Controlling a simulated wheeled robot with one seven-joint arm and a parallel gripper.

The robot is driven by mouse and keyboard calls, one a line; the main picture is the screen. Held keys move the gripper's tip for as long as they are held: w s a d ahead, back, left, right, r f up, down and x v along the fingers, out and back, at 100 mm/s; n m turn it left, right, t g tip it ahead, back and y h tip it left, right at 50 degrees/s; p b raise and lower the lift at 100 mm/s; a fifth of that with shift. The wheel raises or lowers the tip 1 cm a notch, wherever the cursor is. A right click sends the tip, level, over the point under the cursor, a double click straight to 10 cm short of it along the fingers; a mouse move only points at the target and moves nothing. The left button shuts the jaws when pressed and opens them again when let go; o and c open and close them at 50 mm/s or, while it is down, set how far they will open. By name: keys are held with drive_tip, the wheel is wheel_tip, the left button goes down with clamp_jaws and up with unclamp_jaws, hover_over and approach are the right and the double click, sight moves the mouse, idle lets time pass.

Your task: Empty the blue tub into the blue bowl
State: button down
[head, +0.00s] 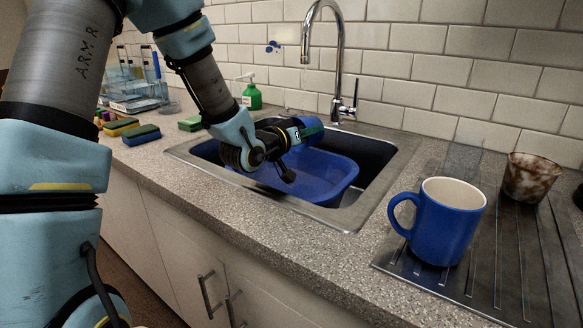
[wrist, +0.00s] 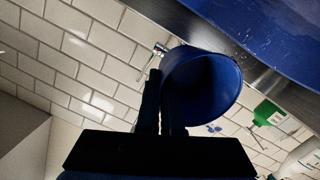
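The blue bowl (head: 335,178) is a wide basin sitting in the steel sink. It also fills the top right corner of the wrist view (wrist: 285,35), with small pale specks on it. My gripper (head: 285,136) is above the bowl and appears shut on the blue tub (head: 312,129). In the wrist view the tub (wrist: 232,72) is at the dark fingers (wrist: 167,112), tilted onto its side, with its round mouth partly facing the camera. Its inside is dark, so I cannot tell what it holds. My arm hides the bowl's left part.
A blue mug (head: 448,228) and a brown-stained cup (head: 531,178) stand on the ribbed drainer at right. The tap (head: 338,65) rises behind the sink. A green bottle (head: 252,97), sponges (head: 142,134) and a rack (head: 135,100) are on the left counter. The front counter is clear.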

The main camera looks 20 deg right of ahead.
drive_tip(key=shift+s+a+r+t+h+b, duration=0.15)
drive_tip(key=shift+a+r+t+h+b, duration=0.25)
drive_tip(key=shift+r+h+b, duration=0.75)
drive_tip(key=shift+s+a+r+n+h+b, duration=0.1)
drive_tip(key=shift+a+r+n+h+b, duration=0.15)
drive_tip(key=shift+r+b, duration=0.45)
drive_tip(key=shift+s+a+r+n+h+b, duration=0.1)
drive_tip(key=shift+a+r+b, duration=0.2)
drive_tip(key=shift+r+b, duration=0.35)
idle(1.1)
